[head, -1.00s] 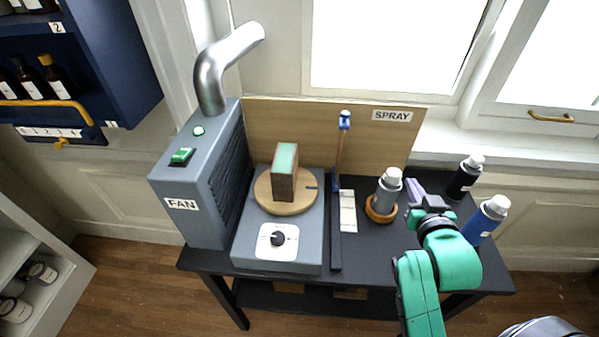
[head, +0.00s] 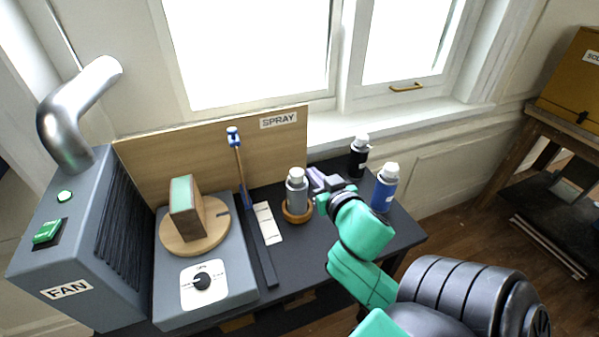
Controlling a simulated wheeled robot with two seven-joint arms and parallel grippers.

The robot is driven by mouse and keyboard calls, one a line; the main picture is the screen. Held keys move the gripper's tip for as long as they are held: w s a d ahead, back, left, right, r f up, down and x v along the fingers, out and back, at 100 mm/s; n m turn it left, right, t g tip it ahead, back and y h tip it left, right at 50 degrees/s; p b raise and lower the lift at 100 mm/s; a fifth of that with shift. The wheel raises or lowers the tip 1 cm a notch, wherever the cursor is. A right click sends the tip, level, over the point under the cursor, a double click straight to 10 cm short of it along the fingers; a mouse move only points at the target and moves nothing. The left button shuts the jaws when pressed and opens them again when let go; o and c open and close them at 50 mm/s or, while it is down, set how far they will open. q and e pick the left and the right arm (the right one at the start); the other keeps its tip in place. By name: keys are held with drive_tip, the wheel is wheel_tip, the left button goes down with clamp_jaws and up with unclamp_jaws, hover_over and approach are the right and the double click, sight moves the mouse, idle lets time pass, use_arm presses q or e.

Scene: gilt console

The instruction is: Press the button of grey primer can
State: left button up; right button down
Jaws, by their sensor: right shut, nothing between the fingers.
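The grey primer can (head: 297,194) stands upright in a round wooden ring holder (head: 296,216) on the dark table. Its cap is white and grey on top, and a separate button cannot be made out. My right gripper (head: 314,178) is shut and empty. Its fingertips are just right of the can's upper part, about at cap height; I cannot tell whether they touch it. My left gripper is out of view.
A black can (head: 358,160) and a blue can (head: 384,190) stand right of my gripper. Left are a turntable (head: 207,238) bearing a block (head: 186,208), a brush stand (head: 243,185) and the fan box (head: 75,255). A backboard (head: 270,155) stands behind.

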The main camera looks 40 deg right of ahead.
sight(297, 174)
drive_tip(key=w+d+f+b, duration=0.1)
drive_tip(key=w+f, duration=0.1)
drive_tip(key=w, duration=0.1)
drive_tip(key=w+d+f+b, duration=0.1)
drive_tip(key=w+f+b, duration=0.1)
drive_tip(key=w, duration=0.1)
drive_tip(key=w+d+f+b, duration=0.1)
drive_tip(key=w, duration=0.2)
drive_tip(key=shift+d+f+b, duration=0.2)
drive_tip(key=shift+f+b, duration=0.15)
drive_tip(key=shift+f, duration=0.4)
